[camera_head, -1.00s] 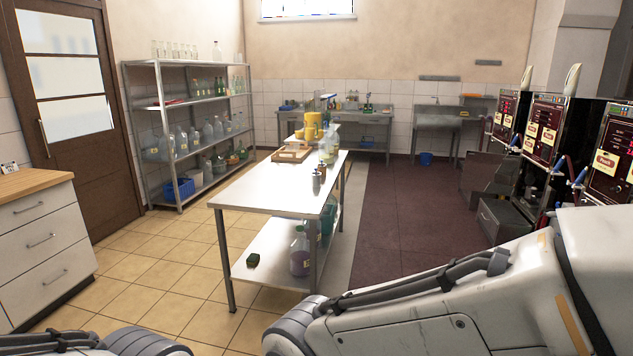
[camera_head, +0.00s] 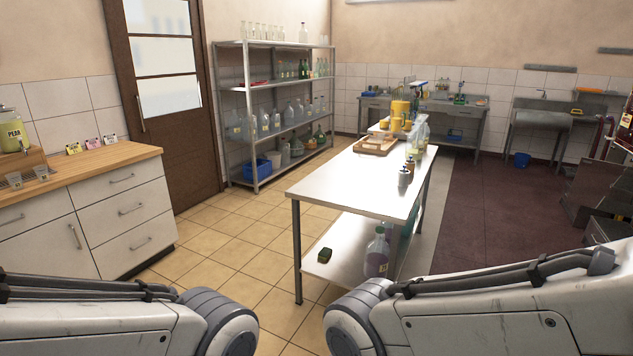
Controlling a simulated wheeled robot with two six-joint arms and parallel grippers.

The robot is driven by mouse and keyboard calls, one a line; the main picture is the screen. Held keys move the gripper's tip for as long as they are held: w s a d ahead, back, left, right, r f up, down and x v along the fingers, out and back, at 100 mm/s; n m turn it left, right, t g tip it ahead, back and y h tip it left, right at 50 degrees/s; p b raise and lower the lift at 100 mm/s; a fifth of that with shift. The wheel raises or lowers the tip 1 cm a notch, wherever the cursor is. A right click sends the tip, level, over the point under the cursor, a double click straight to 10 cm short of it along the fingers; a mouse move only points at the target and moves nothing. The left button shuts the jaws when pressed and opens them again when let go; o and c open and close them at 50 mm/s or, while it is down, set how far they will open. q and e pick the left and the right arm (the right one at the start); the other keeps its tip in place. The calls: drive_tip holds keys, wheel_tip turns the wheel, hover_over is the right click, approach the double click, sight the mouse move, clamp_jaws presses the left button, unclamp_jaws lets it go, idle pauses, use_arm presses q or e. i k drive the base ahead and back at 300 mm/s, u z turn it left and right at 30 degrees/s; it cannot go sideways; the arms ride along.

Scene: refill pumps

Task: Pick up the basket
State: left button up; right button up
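A blue basket (camera_head: 257,169) sits at the left end of the lowest level of the metal shelf rack, across the room and low to the floor. It is small in the view, and I cannot tell what is in it. Both of my arms show at the bottom of the view, bent in from each side, far from the basket. Neither gripper is in view.
The steel table (camera_head: 345,185) stands right of centre, with a wooden tray (camera_head: 376,145) and bottles on top. A drawer cabinet (camera_head: 125,205) stands at the left. Tiled floor lies open between them towards the shelf rack (camera_head: 247,88).

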sight(402, 177)
drive_tip(key=u, duration=0.15)
drive_tip(key=i, duration=2.4)
drive_tip(key=z, duration=0.3)
drive_tip(key=i, duration=1.8)
drive_tip(key=z, duration=0.35)
